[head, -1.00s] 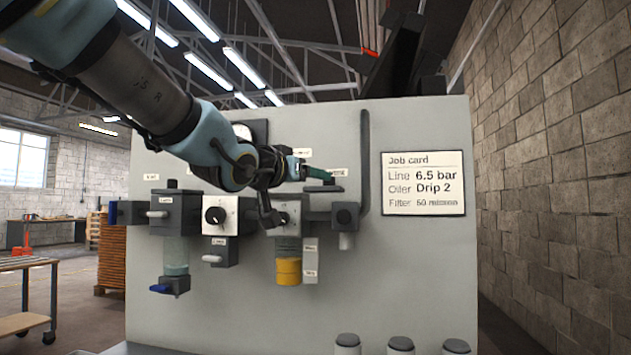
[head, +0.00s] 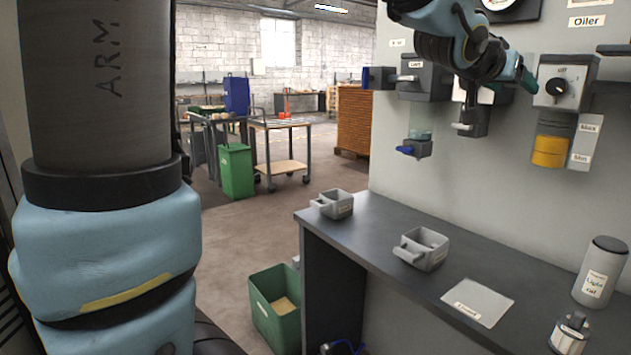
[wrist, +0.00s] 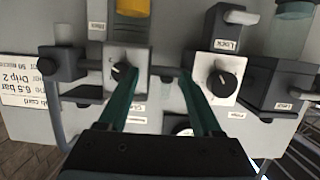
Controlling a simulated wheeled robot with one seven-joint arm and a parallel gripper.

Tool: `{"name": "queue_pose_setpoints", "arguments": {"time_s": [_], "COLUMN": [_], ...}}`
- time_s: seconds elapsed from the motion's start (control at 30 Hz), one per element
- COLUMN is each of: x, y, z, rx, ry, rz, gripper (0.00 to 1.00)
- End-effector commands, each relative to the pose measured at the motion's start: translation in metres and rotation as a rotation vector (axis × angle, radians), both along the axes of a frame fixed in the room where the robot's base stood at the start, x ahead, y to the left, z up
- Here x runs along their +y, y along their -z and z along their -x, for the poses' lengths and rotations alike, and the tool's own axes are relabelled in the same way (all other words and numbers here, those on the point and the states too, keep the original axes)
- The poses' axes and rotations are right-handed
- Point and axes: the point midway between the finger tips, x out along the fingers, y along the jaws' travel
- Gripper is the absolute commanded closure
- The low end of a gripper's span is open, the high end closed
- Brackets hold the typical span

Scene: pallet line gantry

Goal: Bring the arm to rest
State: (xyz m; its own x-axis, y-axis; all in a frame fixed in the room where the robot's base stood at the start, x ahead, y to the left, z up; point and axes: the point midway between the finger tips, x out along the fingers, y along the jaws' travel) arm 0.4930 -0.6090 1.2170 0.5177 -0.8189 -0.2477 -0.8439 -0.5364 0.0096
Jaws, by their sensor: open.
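My arm reaches in from the top of the head view, in front of the grey panel (head: 470,130). My gripper (head: 526,82) is at its end, with green fingers close to the white-faced dial (head: 562,87) marked "off". In the wrist view my gripper (wrist: 160,78) has its two green fingers spread apart with nothing held between them. Two white-faced dials with black knobs, the left (wrist: 122,72) and the right (wrist: 221,84), lie ahead near the fingertips. I cannot tell whether a finger touches the panel fittings.
A dark bench (head: 375,232) below the panel holds two grey cups, the left (head: 334,204) and the right (head: 421,249), a label plate (head: 478,302) and a light oil canister (head: 601,270). A green bin (head: 277,312) stands on the floor. Open floor lies to the left.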

Motion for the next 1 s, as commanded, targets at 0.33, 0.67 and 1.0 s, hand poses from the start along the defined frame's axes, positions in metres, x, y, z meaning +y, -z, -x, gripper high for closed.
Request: {"name": "queue_pose_setpoints", "arguments": {"time_s": [0.33, 0.67, 1.0], "x": [0.191, 0.383, 0.446], "y": [0.140, 0.246, 0.279], "z": [-0.087, -0.032, 0.034], "rx": [0.309, 0.770, 1.037], "ry": [-0.396, -0.698, -0.788], "rz": [-0.342, -0.585, -0.644], "gripper": [0.34, 0.34, 0.34]}}
